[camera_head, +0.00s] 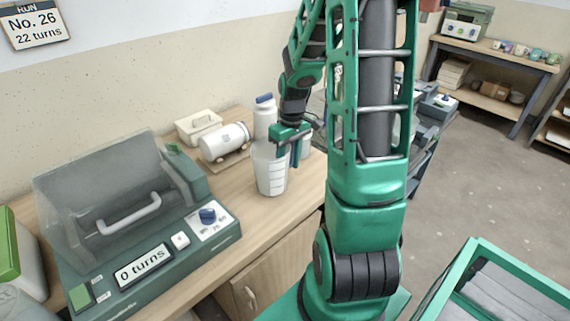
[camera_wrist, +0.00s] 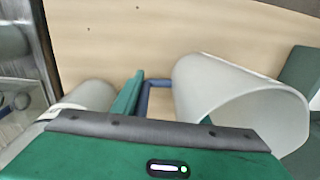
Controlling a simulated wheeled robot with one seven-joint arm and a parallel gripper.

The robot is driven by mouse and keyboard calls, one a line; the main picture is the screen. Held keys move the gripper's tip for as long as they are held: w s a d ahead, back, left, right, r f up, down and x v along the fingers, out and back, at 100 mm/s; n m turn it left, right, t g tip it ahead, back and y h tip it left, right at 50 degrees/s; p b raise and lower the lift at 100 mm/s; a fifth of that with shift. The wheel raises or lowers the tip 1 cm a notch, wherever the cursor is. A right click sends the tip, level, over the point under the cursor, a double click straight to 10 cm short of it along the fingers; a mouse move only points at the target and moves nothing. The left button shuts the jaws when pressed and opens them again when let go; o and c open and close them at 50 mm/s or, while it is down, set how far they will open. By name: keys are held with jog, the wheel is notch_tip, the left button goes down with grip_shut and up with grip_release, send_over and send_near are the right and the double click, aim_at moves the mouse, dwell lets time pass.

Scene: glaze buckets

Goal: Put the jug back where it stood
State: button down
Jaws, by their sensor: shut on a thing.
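The white jug (camera_head: 271,172) with grey measuring marks is over the wooden bench near its front edge, roughly upright. Whether its base touches the wood is hard to tell. My gripper (camera_head: 295,152) is at the jug's right side, fingers pointing down. In the wrist view the jug (camera_wrist: 238,98) is at the right with its open mouth towards the camera. My gripper hides part of the jug's rim in the head view.
A white bottle with a blue cap (camera_head: 265,117) stands close behind the jug. A white drum (camera_head: 225,141) lies on a cradle to the left, near a lidded tub (camera_head: 199,125). A green machine (camera_head: 135,220) reading "0 turns" fills the bench's left. Bare wood (camera_head: 230,187) lies between machine and jug.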

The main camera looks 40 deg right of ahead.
jog(key=c, duration=1)
grip_release()
jog(key=shift+c, duration=0.2)
jog(key=r, duration=1.1)
jog(key=shift+d+r, duration=0.1)
jog(key=shift+d, duration=0.2)
jog(key=s+a+r+m, duration=0.1)
jog(key=s+a+m, duration=0.2)
jog(key=s, duration=0.7)
jog(key=s+a+r+m, duration=0.1)
jog(key=s+a+m, duration=0.2)
jog(key=s, duration=0.8)
jog(key=shift+a+r, duration=0.3)
jog(key=shift+a, duration=0.85)
